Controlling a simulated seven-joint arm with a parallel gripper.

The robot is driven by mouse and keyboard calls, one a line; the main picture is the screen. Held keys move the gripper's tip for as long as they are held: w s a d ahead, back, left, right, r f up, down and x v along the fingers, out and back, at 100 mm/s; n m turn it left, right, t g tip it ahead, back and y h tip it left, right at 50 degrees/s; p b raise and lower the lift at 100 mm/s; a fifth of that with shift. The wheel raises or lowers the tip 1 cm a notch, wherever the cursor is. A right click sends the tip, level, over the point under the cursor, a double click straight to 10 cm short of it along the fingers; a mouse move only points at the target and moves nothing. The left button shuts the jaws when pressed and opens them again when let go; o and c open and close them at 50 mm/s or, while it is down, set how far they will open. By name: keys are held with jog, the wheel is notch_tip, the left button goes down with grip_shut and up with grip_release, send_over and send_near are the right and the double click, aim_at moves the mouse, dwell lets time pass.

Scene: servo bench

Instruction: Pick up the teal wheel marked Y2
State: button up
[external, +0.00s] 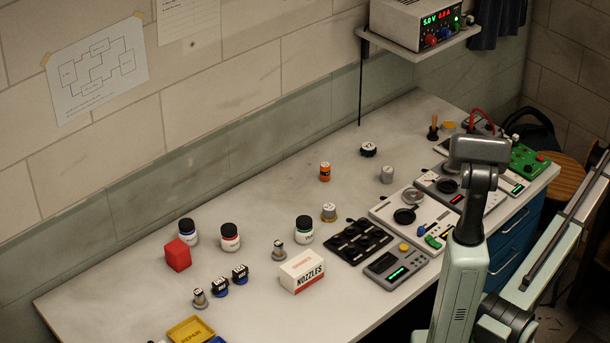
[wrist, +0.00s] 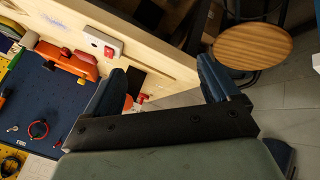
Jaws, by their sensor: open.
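I cannot make out a teal wheel marked Y2 in either view. A small dark round piece with a white marked top (external: 368,149) stands at the back of the bench, but its marking is too small to read for certain. My gripper (wrist: 168,88) shows in the wrist view with its two dark fingers wide apart and nothing between them. It hangs over a wooden bench edge (wrist: 150,62) and the floor. In the external view my arm rises at the right; the fingers cannot be made out there.
The grey bench (external: 130,275) holds lidded jars (external: 230,237), a red cube (external: 177,255), a NOZZLES box (external: 302,270), a black tray (external: 358,240) and devices (external: 396,265). A shelf (external: 420,45) carries a power supply (external: 414,20). A wooden stool (wrist: 252,45) stands beyond the edge in the wrist view.

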notch_tip(320, 180, up, 5)
jog(key=w, duration=0.2)
jog(key=w+a+f+m+y, duration=0.1)
jog(key=w+a+m, duration=0.1)
jog(key=w+a, duration=0.65)
jog(key=w+a+f+m+y, duration=0.2)
jog(key=w+a, duration=0.3)
jog(key=a, duration=0.6)
jog(key=m+g+y, duration=0.3)
jog(key=m+g, duration=0.2)
jog(key=m, duration=1.1)
send_over(362, 149)
notch_tip(362, 149, down, 8)
jog(key=shift+s+d, duration=0.1)
jog(key=shift+w+f, duration=0.2)
jog(key=shift+f, duration=2.55)
jog(key=c, duration=1.2)
jog(key=shift+o, duration=0.2)
